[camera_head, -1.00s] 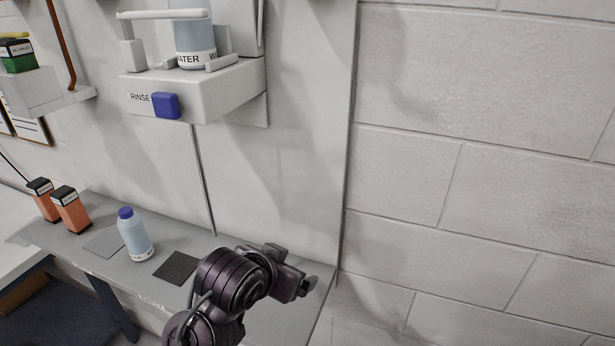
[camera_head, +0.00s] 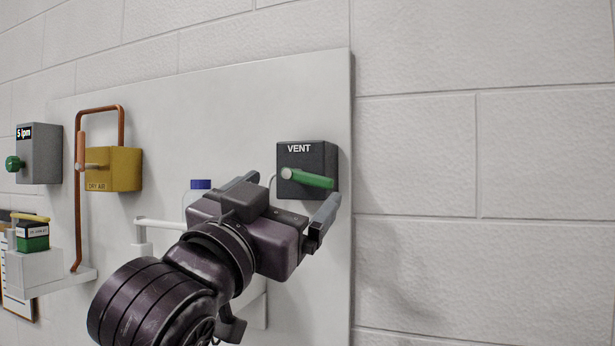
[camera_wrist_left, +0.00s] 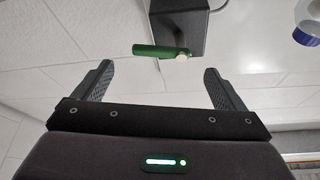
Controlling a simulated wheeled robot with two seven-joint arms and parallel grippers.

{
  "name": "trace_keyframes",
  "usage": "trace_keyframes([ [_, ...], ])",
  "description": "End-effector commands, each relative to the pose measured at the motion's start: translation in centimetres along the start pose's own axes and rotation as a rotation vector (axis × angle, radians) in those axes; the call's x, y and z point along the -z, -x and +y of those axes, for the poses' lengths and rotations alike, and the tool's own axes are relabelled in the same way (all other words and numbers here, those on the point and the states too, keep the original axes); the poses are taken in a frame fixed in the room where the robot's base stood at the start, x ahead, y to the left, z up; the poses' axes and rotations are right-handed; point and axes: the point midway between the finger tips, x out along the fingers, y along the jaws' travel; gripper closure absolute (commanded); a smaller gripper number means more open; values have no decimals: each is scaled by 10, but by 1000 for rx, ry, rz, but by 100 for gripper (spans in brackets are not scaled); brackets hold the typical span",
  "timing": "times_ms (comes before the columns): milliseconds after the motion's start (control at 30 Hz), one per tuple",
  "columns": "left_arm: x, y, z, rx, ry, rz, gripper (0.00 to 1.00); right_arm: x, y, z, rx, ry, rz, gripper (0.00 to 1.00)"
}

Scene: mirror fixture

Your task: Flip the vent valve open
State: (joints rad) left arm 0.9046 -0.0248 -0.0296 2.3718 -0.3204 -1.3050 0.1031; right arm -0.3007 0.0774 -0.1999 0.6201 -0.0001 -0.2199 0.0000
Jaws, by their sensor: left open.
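The vent valve is a dark box (camera_head: 308,162) labelled VENT on the white panel, with a green lever (camera_head: 310,180) pointing to the right and slightly down. My left gripper (camera_head: 290,198) is just below and in front of the box, fingers open and empty. In the left wrist view the green lever (camera_wrist_left: 158,50) lies crosswise beyond the open fingertips of my left gripper (camera_wrist_left: 160,75), roughly centred between them. I see no contact between lever and fingers. My right gripper is not in view.
A yellow DRY AIR box (camera_head: 113,170) with a copper pipe (camera_head: 122,125) and a grey 5 lpm box (camera_head: 40,155) are to the left. A blue-capped bottle (camera_head: 200,185) stands partly hidden behind my left arm. The brick wall (camera_head: 480,150) right of the panel is bare.

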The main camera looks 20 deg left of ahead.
Motion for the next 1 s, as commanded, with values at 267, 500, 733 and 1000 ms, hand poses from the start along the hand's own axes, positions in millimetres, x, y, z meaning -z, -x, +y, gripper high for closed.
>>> trace_keyframes([
  [267, 0, -47, -2, 2, -6, -8, 8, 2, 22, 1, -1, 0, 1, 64],
  [500, -1, -67, 0, 1, -1, -5, 8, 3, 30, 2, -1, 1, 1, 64],
  [733, -2, -68, 0, 1, -1, -4, 8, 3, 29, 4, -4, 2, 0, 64],
  [1000, -2, -68, 0, 1, -1, -4, 37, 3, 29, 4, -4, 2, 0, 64],
])
